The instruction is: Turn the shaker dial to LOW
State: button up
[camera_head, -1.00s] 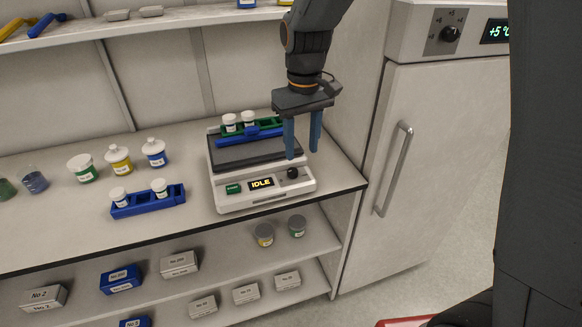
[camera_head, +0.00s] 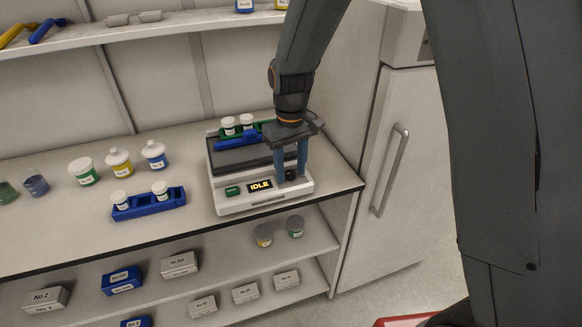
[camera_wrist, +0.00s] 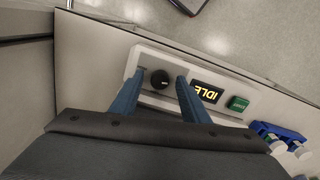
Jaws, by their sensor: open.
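The shaker (camera_head: 228,203) stands near the right end of the bench. Its display (camera_head: 260,185) reads IDLE, and a green button (camera_head: 232,191) sits left of it. The black dial (camera_head: 291,174) is at the right of the front panel; it also shows in the wrist view (camera_wrist: 159,78). My gripper (camera_head: 291,177) is open, with its blue fingers pointing down on either side of the dial. In the wrist view the gripper (camera_wrist: 157,95) has the dial between its fingertips, with gaps on both sides. I cannot read the dial's setting.
A green rack (camera_head: 262,127) with white-capped bottles sits on the shaker platform. A blue rack (camera_head: 149,205) with two bottles stands to its left. A fridge (camera_head: 398,240) with a vertical handle stands to the right. Boxes and jars fill the lower shelves.

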jog(key=shift+c, duration=0.5)
grip_shut()
jog(key=c, duration=1)
grip_release()
jog(key=shift+o, duration=0.2)
jog(key=shift+m, duration=0.3)
jog(key=m+p, duration=0.1)
jog(key=m, duration=0.2)
jog(key=shift+m, duration=0.3)
jog(key=m+p, duration=0.2)
jog(key=m, duration=0.3)
jog(key=m+p, duration=0.1)
jog(key=m, duration=0.4)
jog(key=shift+r+m, duration=0.1)
jog(key=shift+m, duration=0.3)
jog(key=shift+m+p, duration=0.45)
jog(key=shift+m, duration=1.85)
